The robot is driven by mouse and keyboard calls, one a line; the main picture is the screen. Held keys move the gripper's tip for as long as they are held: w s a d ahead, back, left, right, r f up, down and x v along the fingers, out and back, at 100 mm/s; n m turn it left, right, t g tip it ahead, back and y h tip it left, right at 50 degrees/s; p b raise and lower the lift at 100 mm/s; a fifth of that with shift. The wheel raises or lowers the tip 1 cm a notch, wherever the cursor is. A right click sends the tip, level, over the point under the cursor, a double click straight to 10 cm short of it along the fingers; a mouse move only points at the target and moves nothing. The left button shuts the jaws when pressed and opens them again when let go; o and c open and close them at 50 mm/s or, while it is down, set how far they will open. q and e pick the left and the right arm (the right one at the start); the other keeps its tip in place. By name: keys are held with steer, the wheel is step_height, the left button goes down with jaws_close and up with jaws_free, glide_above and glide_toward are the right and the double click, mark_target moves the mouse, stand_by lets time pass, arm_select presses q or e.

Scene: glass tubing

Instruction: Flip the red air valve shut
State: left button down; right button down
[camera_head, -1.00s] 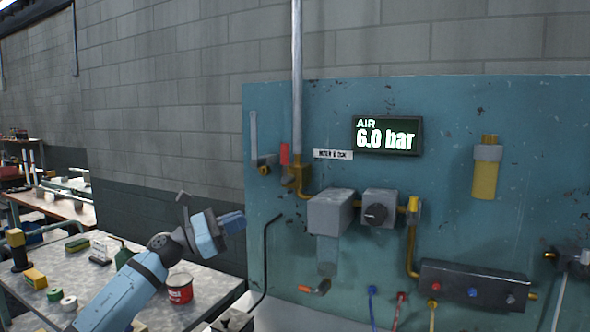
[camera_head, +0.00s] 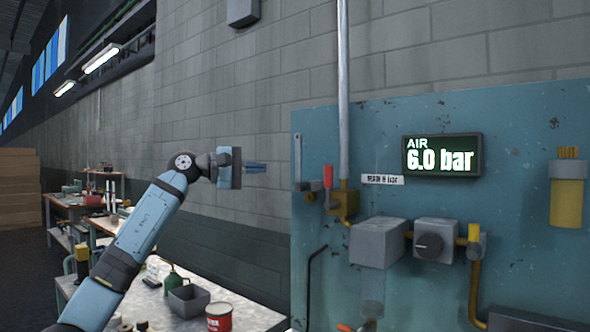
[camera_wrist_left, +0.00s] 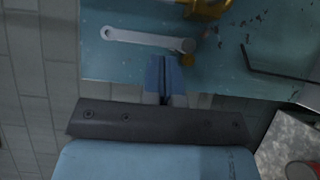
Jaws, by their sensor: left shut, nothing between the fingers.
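The red air valve handle (camera_head: 328,176) stands upright beside the brass valve body (camera_head: 343,203), at the foot of the vertical pipe on the blue panel. In the left wrist view, brass parts (camera_wrist_left: 205,8) are cut off by the top edge, and I cannot make out the red handle there. My left gripper (camera_head: 264,167) is shut and empty. It is left of the panel and the valve, at about the red handle's height in the head view, apart from it. Its shut blue fingers (camera_wrist_left: 164,62) point toward the panel in the wrist view. My right gripper is not in view.
The display (camera_head: 441,155) reads AIR 6.0 bar. Grey regulator boxes (camera_head: 379,243) stand out below right. A workbench with a red can (camera_head: 219,318) is lower left.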

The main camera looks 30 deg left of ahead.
mark_target(298, 167)
arm_select(q)
steer(key=x, duration=1)
steer(key=d, duration=0.4)
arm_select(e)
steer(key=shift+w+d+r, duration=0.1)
arm_select(q)
steer(key=shift+a, duration=0.1)
steer(key=shift+r+p, duration=0.1)
steer(key=shift+p, duration=0.25)
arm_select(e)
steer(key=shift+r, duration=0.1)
